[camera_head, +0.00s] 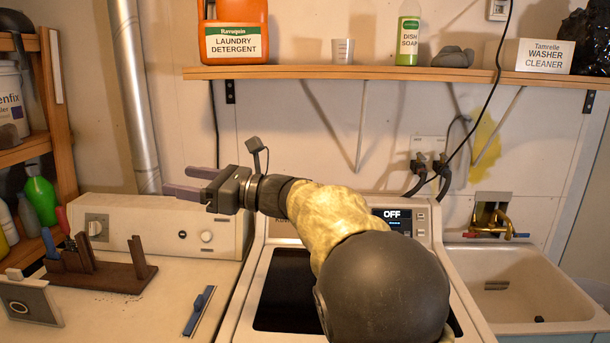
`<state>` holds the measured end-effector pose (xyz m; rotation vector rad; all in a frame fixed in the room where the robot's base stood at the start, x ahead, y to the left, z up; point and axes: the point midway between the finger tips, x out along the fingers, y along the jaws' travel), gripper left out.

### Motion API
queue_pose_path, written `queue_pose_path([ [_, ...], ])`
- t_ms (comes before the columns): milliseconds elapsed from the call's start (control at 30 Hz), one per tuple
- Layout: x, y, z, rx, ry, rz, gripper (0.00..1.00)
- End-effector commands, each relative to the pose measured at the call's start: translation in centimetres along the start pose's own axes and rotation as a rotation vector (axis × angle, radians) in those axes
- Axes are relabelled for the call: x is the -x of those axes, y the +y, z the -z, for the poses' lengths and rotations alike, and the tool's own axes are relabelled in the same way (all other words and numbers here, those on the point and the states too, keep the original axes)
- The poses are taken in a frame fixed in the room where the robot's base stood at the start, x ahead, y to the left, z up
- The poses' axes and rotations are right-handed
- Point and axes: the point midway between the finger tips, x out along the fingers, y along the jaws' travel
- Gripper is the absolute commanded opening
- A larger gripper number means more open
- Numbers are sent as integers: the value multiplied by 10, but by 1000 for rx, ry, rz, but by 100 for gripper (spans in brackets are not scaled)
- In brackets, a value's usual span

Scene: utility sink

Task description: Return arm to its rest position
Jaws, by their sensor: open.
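My gripper (184,183) is in the middle left of the head view, at the end of my arm, which reaches up from the lower right. Its two dark fingers point left and stand apart with nothing between them. It is in front of the white control panel (160,222) of the left machine, apart from any object. My arm crosses in front of the washer (262,262) with the dark lid window and hides part of it. The washer's display (391,216) reads OFF.
A wooden shelf (330,73) with an orange detergent jug (233,28) and dish soap (408,40) runs above. A sink (530,290) is at right.

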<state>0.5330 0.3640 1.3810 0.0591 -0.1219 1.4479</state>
Motion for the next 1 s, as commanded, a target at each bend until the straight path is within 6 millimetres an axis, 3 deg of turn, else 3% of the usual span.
queue_pose_path([
  [267,30,-38,7,-261,-47,209,66],
  [467,71,-73,22,-557,-127,429,66],
  [567,107,-93,38,-773,-202,586,66],
  [733,195,-114,87,-1251,-430,923,66],
  [867,260,-104,134,-1596,-656,1166,66],
  [1000,320,-69,185,-1917,-943,1407,66],
])
